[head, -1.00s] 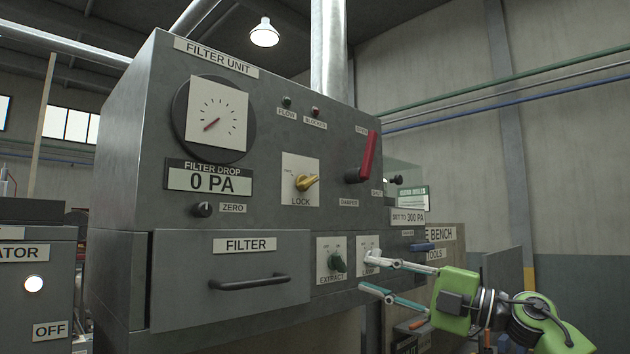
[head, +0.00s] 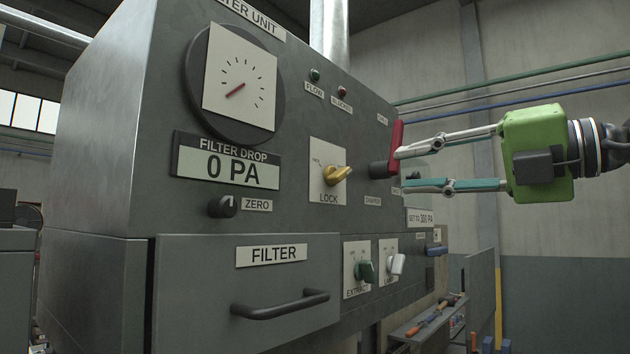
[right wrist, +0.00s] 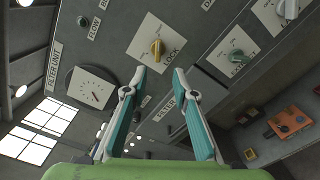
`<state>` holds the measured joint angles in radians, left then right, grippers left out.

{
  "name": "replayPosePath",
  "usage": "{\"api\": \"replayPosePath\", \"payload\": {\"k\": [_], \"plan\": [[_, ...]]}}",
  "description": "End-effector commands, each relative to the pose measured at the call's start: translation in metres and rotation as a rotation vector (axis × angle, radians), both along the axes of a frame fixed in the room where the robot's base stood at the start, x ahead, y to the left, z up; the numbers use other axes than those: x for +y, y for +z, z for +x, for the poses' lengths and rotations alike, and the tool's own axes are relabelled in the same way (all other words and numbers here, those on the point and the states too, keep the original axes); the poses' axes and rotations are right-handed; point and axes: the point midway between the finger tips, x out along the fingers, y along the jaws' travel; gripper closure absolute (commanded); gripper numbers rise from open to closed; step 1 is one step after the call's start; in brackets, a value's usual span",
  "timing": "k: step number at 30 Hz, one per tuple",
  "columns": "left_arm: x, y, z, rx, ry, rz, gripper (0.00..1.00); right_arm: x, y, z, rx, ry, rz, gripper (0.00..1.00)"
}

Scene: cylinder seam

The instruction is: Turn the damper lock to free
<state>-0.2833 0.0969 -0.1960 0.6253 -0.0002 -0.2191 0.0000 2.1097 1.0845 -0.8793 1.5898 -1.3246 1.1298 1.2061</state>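The damper lock is a yellow knob (head: 337,175) on a white plate marked LOCK, on the filter unit's grey front. Its tip points right and a little up in the head view. It also shows in the right wrist view (right wrist: 157,48), just beyond my fingertips. My right gripper (head: 402,171) is open and empty, to the right of the knob in the head view. In the right wrist view, its fingers (right wrist: 158,72) point at the LOCK plate with a gap between them. The red damper lever (head: 395,146) is upright, partly overlapped by the upper finger. My left gripper is out of view.
A round gauge (head: 236,85) and a display reading 0 PA (head: 228,163) are left of the lock. Below are the filter drawer (head: 180,290), a green EXTRACT knob (head: 365,271) and a white LAMP knob (head: 397,264). A tool bench (head: 415,325) stands lower right.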

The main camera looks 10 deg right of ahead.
Motion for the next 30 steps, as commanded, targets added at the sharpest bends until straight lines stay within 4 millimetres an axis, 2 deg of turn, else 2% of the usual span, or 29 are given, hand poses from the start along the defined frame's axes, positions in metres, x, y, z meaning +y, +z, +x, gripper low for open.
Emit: {"api": "replayPosePath", "payload": {"k": [4,10,13,17,21,25,30], "plan": [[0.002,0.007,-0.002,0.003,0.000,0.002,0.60,0.007,0.002,0.010,0.001,-0.002,-0.001,0.74],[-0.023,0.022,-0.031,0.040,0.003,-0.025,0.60,0.032,0.003,0.041,0.004,0.001,-0.002,0.74],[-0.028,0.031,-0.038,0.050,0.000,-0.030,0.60,0.046,0.003,0.059,0.003,0.002,-0.001,0.74],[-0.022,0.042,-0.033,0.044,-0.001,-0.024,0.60,0.062,0.003,0.079,0.003,0.001,0.000,0.74],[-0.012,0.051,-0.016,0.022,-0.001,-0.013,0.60,0.074,0.002,0.095,0.001,0.000,0.002,0.74],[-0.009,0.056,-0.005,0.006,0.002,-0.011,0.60,0.081,0.000,0.104,0.000,0.000,0.002,0.74],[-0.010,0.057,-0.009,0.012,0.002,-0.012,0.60,0.083,-0.001,0.108,0.000,0.000,0.002,0.74]]}}
